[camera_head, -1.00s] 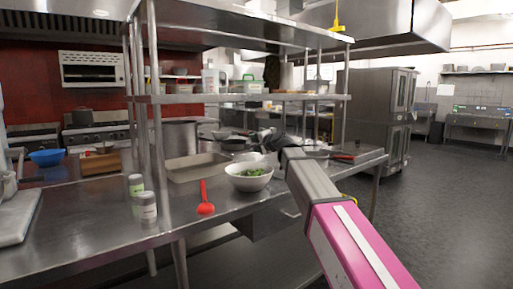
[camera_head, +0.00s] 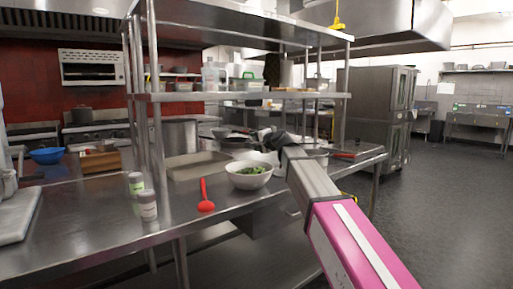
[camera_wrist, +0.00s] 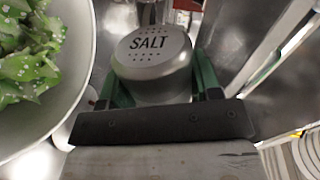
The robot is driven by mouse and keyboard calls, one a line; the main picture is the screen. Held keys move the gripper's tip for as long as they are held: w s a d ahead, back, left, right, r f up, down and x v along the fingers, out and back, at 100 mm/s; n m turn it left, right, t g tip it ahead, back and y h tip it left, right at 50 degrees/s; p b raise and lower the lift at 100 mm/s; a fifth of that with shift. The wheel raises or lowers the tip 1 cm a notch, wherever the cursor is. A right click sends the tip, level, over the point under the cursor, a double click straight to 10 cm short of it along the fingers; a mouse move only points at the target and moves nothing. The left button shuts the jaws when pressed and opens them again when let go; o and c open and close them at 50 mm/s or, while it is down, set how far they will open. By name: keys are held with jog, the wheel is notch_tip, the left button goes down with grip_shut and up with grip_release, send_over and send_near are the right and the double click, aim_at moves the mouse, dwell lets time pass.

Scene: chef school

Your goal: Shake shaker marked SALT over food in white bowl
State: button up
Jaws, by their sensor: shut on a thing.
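The shaker marked SALT (camera_wrist: 152,50) has a grey cap with holes, and its lettering faces my wrist camera. My gripper (camera_wrist: 158,82) is shut on it, with a green finger at each side. The white bowl (camera_wrist: 75,85) is at the left of the wrist view, beside the shaker. The green leafy food (camera_wrist: 30,50) in it carries small white specks. In the head view the bowl (camera_head: 249,183) stands near the counter's front edge. My gripper and the shaker are hard to make out there, behind the arm. The shaker's tilt is unclear.
A red spoon (camera_head: 206,203) lies left of the bowl on the steel counter (camera_head: 100,225). Two small shakers (camera_head: 148,206) stand further left, by a shelf post (camera_head: 158,150). A shallow metal tray (camera_head: 195,172) is behind the spoon. Shelves (camera_head: 240,97) hang above the counter.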

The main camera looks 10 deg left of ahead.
jog(key=shift+r, duration=0.15)
jog(key=shift+f, duration=1.5)
